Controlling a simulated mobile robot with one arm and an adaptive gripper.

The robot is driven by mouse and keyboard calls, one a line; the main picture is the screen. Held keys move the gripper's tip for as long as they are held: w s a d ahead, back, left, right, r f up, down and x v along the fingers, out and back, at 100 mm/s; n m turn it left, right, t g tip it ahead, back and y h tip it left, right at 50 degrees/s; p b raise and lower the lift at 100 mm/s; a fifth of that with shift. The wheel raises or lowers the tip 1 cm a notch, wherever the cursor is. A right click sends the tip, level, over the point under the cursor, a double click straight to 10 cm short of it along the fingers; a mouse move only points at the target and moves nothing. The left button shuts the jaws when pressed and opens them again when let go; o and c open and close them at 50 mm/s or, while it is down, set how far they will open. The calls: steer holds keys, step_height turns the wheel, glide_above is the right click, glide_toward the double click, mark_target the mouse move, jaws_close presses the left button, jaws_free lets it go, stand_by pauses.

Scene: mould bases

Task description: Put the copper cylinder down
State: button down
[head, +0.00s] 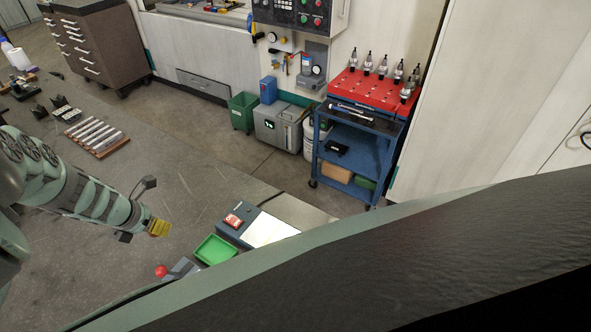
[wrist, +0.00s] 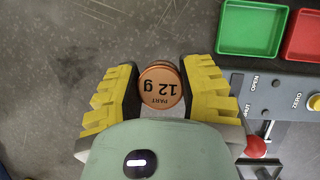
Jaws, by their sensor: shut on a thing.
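In the head view my gripper (head: 150,213) is over the grey worktop at the left, and the cylinder cannot be made out there. The cylinder's lower part is hidden, and I cannot tell whether it touches the worktop below.
A green tray (wrist: 250,28) and a red tray (wrist: 303,38) lie right of the gripper, beside a panel (wrist: 285,95) marked OPEN, SHUT and ZERO. A red ball knob (wrist: 256,147) stands close to the right finger. Worktop (wrist: 60,60) left of the gripper is clear.

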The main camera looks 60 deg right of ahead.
mark_target(170, 245)
step_height(170, 245, down, 4)
steer(key=shift+s+r, duration=0.15)
steer(key=shift+r, duration=0.05)
steer(key=shift+f+b, duration=0.3)
steer(key=shift+f, duration=0.15)
steer(key=shift+f+b, duration=1.05)
steer(key=shift+f, duration=0.8)
steer(key=shift+f, duration=0.2)
steer(key=c, duration=0.6)
jaws_free()
steer(key=shift+a, duration=0.1)
steer(key=shift+r, duration=0.1)
